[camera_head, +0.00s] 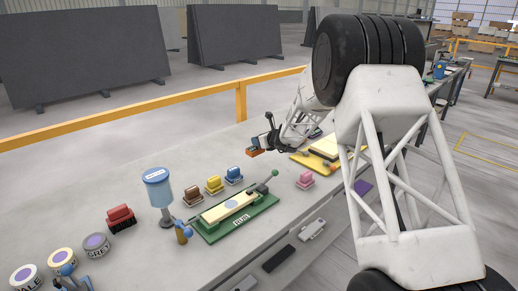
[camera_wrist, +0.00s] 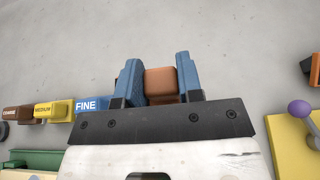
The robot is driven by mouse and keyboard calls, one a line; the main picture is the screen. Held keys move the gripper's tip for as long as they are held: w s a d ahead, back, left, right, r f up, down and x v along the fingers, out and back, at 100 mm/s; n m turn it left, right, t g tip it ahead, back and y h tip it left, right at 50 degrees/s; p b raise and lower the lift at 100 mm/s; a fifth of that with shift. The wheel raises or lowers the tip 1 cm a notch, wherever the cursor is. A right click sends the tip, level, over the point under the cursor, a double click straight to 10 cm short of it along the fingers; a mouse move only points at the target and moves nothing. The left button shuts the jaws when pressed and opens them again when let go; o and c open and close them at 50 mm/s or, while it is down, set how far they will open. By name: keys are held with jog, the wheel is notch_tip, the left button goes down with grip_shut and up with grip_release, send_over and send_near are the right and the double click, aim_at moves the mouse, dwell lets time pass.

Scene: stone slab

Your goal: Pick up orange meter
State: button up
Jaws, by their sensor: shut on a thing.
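The orange meter (camera_head: 254,153) is a small block-shaped thing toward the far side of the slab in the head view. In the wrist view the orange meter (camera_wrist: 160,83) shows as an orange-brown block between two blue fingers. My gripper (camera_wrist: 157,68) is shut on it, one finger on each side. In the head view my gripper (camera_head: 257,146) comes down onto it from the upper right. The lower part of the meter is hidden in the wrist view, and I cannot tell whether it touches the slab.
Brown (camera_head: 192,197), yellow (camera_head: 214,185) and blue (camera_head: 233,176) blocks stand in a row, labelled COARSE, MEDIUM and FINE in the wrist view. The slab behind the meter is clear.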

jog(key=shift+r, duration=0.65)
jog(key=shift+s, duration=0.1)
jog(key=shift+s, duration=0.65)
jog(key=s+a+n+g+y, duration=0.2)
jog(key=s+n+g+y, duration=0.1)
jog(key=s, duration=3.8)
jog(key=shift+s+f+n+g, duration=0.25)
jog(key=shift+n+g, duration=0.55)
jog(key=w+a, duration=0.2)
jog(key=w, duration=0.3)
jog(key=w+a+f, duration=0.1)
jog(key=w+a, duration=0.1)
jog(key=w, duration=0.3)
jog(key=w+a, duration=0.2)
jog(key=w, duration=0.3)
jog(key=shift+f, duration=0.25)
